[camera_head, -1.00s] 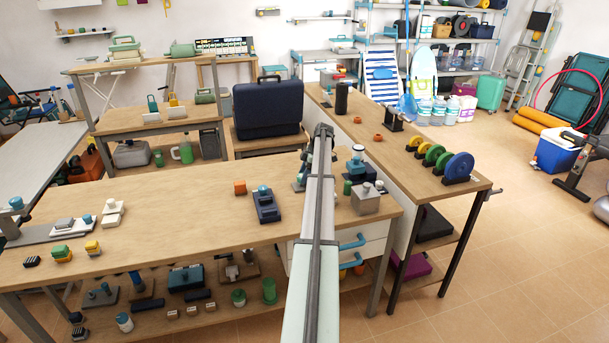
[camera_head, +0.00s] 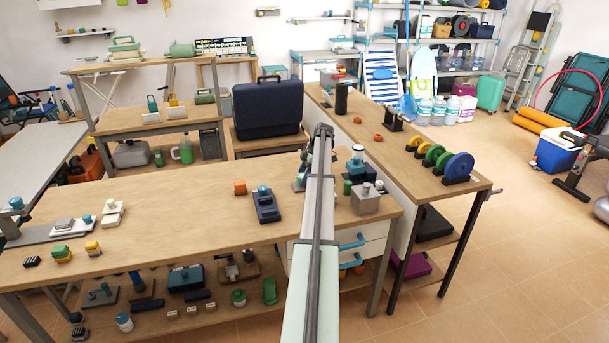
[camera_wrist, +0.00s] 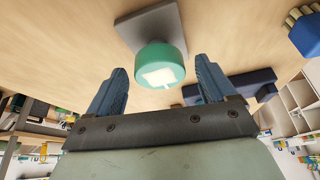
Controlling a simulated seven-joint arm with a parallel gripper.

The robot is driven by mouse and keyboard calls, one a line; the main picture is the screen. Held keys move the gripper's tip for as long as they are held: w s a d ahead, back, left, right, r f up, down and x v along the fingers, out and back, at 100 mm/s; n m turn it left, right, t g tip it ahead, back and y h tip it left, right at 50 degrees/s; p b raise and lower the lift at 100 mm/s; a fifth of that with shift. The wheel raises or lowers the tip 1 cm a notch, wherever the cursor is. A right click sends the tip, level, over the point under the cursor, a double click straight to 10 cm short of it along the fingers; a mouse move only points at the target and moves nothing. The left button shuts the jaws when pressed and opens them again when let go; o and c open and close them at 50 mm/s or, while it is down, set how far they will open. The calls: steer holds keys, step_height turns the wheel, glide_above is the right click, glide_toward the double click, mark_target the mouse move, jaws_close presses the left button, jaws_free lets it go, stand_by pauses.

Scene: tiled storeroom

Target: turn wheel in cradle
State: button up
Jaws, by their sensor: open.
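Several upright discs stand in a row in dark cradles on the right bench in the head view: a yellow one (camera_head: 416,141), a green one (camera_head: 433,155) and a larger blue wheel (camera_head: 461,167) at the near end. My gripper (camera_wrist: 160,66) is open in the wrist view, with its two blue fingers apart. A round green knob (camera_wrist: 160,63) with a pale square on its face sits on a grey plate (camera_wrist: 150,23), just beyond and between the fingertips. I cannot tell whether they touch it. In the head view my arm hides the gripper.
The front bench (camera_head: 175,225) holds small fixtures, including a dark blue one (camera_head: 266,207) and a grey block (camera_head: 366,201). A black cylinder (camera_head: 341,98) and orange pieces stand on the right bench. A dark blue case (camera_head: 266,110) stands behind. The front bench's left-middle is mostly clear.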

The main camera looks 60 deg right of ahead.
steer(key=v, duration=1.3)
steer(key=shift+r, duration=0.4)
